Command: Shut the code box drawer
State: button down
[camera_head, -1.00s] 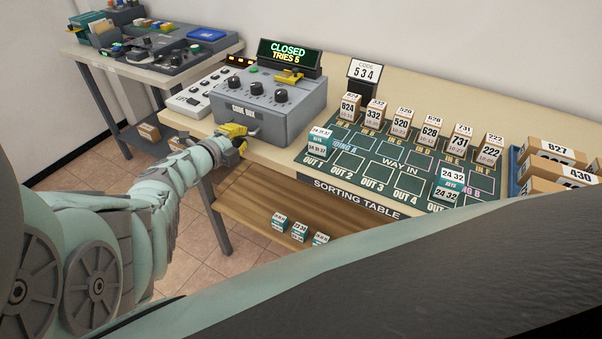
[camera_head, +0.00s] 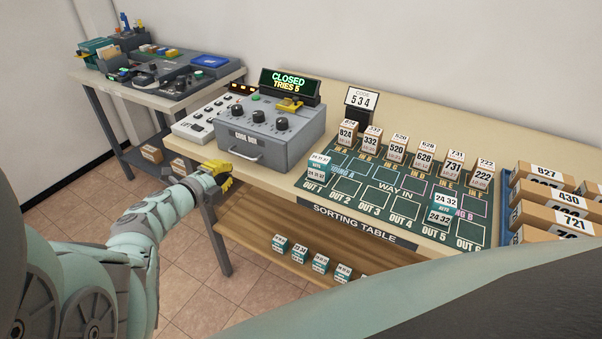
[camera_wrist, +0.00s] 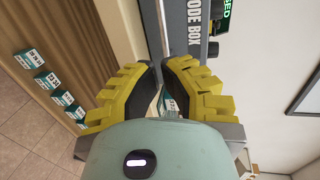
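The grey code box (camera_head: 285,130) stands on the left end of the sorting table. Its front drawer (camera_head: 262,148), with a bar handle (camera_head: 245,153), looks flush with the box. The display (camera_head: 289,82) on top reads "CLOSED TRIES 5". My gripper (camera_head: 228,174) is in front of the table edge, below and left of the handle, apart from it. In the wrist view its yellow fingers (camera_wrist: 161,88) stand a little apart, with no held object clear between them. The "CODE BOX" label (camera_wrist: 190,25) shows beyond the fingertips.
A white button panel (camera_head: 200,118) sits left of the box. Parcels and a green sorting mat (camera_head: 375,197) fill the table to the right. Several small boxes (camera_head: 299,253) stand on the lower shelf. A second table (camera_head: 150,98) is at the far left.

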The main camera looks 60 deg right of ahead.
jog(key=v, duration=0.7)
jog(key=shift+r, duration=0.1)
